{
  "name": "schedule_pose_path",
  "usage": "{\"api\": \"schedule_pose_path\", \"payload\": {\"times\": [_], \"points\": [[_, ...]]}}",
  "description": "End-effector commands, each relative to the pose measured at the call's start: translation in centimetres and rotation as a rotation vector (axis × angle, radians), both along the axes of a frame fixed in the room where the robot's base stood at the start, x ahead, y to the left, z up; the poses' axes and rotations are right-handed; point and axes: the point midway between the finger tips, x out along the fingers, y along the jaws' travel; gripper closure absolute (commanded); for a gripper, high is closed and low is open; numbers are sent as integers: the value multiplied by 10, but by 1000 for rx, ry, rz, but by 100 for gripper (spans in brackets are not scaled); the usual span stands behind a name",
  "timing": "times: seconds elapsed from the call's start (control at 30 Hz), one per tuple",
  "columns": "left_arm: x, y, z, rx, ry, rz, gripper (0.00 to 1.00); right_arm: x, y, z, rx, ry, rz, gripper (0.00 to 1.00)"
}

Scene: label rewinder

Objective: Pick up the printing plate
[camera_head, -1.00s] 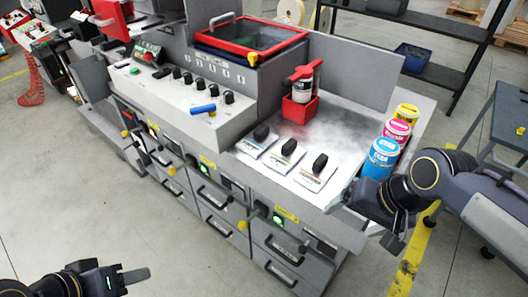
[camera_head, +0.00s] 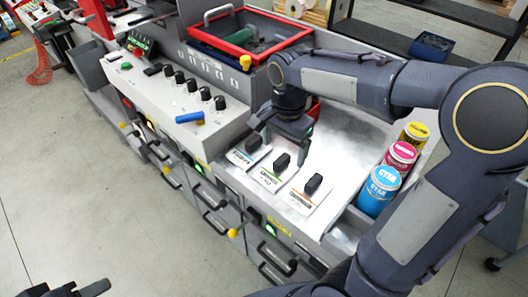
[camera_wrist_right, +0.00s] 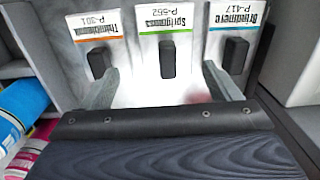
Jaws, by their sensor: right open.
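Three printing plates with black handles lie in a row on the metal worktop: a blue-striped one (camera_head: 240,158), a green-striped one (camera_head: 266,181) and an orange-striped one (camera_head: 298,203). The right wrist view shows them too: orange P-301 (camera_wrist_right: 98,23), green P-552 (camera_wrist_right: 167,18) and blue P-417 (camera_wrist_right: 238,15), labels upside down. My right gripper (camera_head: 286,134) is open and empty, low over the worktop beside the blue-striped plate. In the right wrist view its fingers (camera_wrist_right: 160,72) spread either side of the green-striped plate's handle, short of it. My left gripper (camera_head: 88,289) is partly cut off at the bottom left.
Cyan (camera_head: 378,190), magenta (camera_head: 400,160) and yellow (camera_head: 414,136) ink cans stand at the worktop's right edge. A red-framed bin (camera_head: 262,54) is behind. The control panel (camera_head: 150,92) with knobs and a blue handle is left. My right arm hides much of the back worktop.

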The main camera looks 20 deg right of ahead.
Motion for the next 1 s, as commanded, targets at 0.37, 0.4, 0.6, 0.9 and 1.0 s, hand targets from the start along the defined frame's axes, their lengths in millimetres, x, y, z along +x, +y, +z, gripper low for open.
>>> {"api": "schedule_pose_path", "payload": {"times": [0.37, 0.4, 0.6, 0.9, 1.0], "points": [[0, 0, 5, 0, 0, 0, 53, 5, 0, -34, -17, 15, -34, 16], [0, 0, 7, 0, 0, 0, 53, 5, 1, -39, -17, 16, -34, 16], [0, 0, 11, 0, 0, 0, 53, 6, 2, -69, -17, 14, -33, 16], [0, 0, 11, 0, 0, 0, 53, 6, 2, -79, -15, 10, -32, 16], [0, 0, 11, 0, 0, 0, 53, 6, 3, -79, -15, 10, -32, 24]]}}
